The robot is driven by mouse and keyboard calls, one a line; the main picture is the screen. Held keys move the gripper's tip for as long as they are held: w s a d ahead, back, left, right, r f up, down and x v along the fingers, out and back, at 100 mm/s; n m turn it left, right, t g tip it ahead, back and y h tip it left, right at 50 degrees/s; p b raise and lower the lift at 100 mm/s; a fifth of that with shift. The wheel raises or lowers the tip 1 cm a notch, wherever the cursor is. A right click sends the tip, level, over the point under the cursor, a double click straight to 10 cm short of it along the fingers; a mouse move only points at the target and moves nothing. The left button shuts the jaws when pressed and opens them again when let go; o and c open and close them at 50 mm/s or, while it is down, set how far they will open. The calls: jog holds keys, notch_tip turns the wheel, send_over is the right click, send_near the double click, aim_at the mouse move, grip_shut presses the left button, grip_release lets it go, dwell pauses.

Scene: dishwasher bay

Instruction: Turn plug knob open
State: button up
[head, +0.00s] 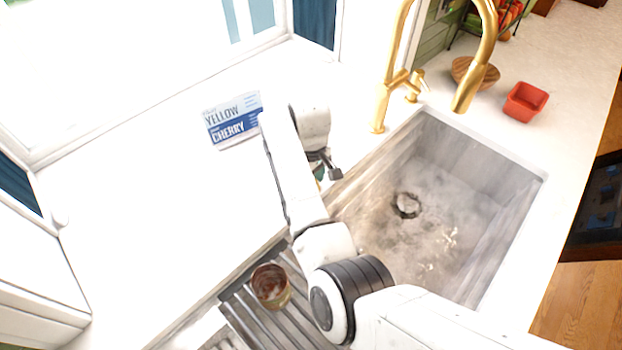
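The sink (470,215) is a grey, stained basin on the right side of the counter, with a round dark-rimmed drain (407,205) in its floor. My gripper (328,170) points down at the counter beside the sink's upper left edge. One dark fingertip shows; the rest is hidden by the wrist. A small greenish and gold patch shows beside the fingers, too small and covered to tell whether it is the plug knob. I cannot see the plug knob clearly elsewhere. Whether the gripper is open or touching anything cannot be told.
A gold faucet (385,100) rises behind the sink. A red square bowl (525,102) and a wooden bowl (476,73) stand to its right. A blue and white box (232,120) lies left of my arm. A brown-filled cup (270,285) stands on the ribbed drainer (250,316).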

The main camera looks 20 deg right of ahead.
jog(key=o, duration=0.3)
notch_tip(320, 180, up, 11)
jog(key=b, duration=0.1)
jog(key=shift+f, duration=0.15)
dwell(0.4)
jog(key=shift+d, duration=0.1)
